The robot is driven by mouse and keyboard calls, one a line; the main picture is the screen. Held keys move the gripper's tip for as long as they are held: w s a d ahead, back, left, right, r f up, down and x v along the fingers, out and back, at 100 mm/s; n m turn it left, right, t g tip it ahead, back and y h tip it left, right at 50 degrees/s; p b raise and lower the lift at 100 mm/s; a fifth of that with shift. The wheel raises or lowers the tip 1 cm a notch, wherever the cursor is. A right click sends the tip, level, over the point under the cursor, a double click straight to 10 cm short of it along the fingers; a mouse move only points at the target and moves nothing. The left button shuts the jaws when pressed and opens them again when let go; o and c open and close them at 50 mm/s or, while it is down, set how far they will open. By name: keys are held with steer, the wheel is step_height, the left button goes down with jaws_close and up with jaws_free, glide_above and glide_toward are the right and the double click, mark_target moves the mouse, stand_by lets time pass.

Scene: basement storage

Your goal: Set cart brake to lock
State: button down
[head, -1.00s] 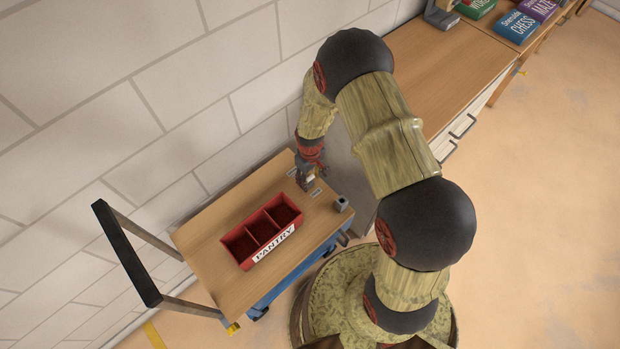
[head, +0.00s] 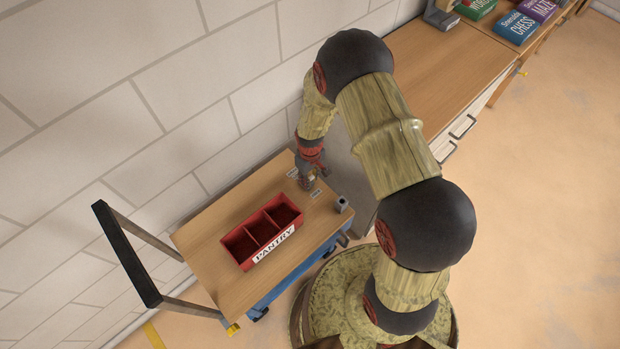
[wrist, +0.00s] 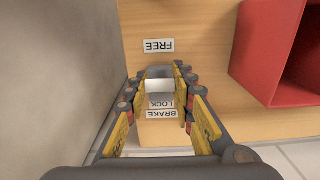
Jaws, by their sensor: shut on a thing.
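The cart (head: 215,262) has a wooden top beside the wall. On its top near the far end is a brake handle, a small pale grey block (wrist: 160,86) in the wrist view. My gripper (wrist: 160,78) is shut on this block, a finger on each side; it also shows over the cart in the head view (head: 308,184). A FREE label (wrist: 159,46) lies above the block in the wrist view. The BRAKE LOCK label (wrist: 161,109) lies just below it, and the block is closer to this one. The handle's base is hidden.
A red PANTRY bin (head: 245,240) with three compartments stands on the cart. A small grey fitting (head: 342,205) is at the cart's near corner. The wall (head: 130,90) is close behind. A wooden counter (head: 440,65) stands beyond the cart.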

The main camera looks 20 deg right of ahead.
steer(key=shift+w, duration=0.1)
steer(key=shift+w+a+r+g+h+p, duration=0.1)
steer(key=shift+w+a+g+h+p, duration=0.15)
steer(key=shift+g, duration=0.25)
steer(key=shift+w+r+g+h+p, duration=0.15)
steer(key=shift+w+g+p, duration=0.15)
steer(key=shift+g, duration=0.2)
steer(key=shift+w+a+g+h, duration=0.15)
steer(key=shift+w+g+h, duration=0.25)
steer(key=shift+g, duration=0.45)
steer(key=shift+w+a+g+h, duration=0.15)
steer(key=shift+w+g+h, duration=0.2)
steer(key=shift+g, duration=0.5)
steer(key=c, duration=1.6)
jaws_free()
steer(key=shift+o, duration=0.6)
step_height(320, 180, up, 10)
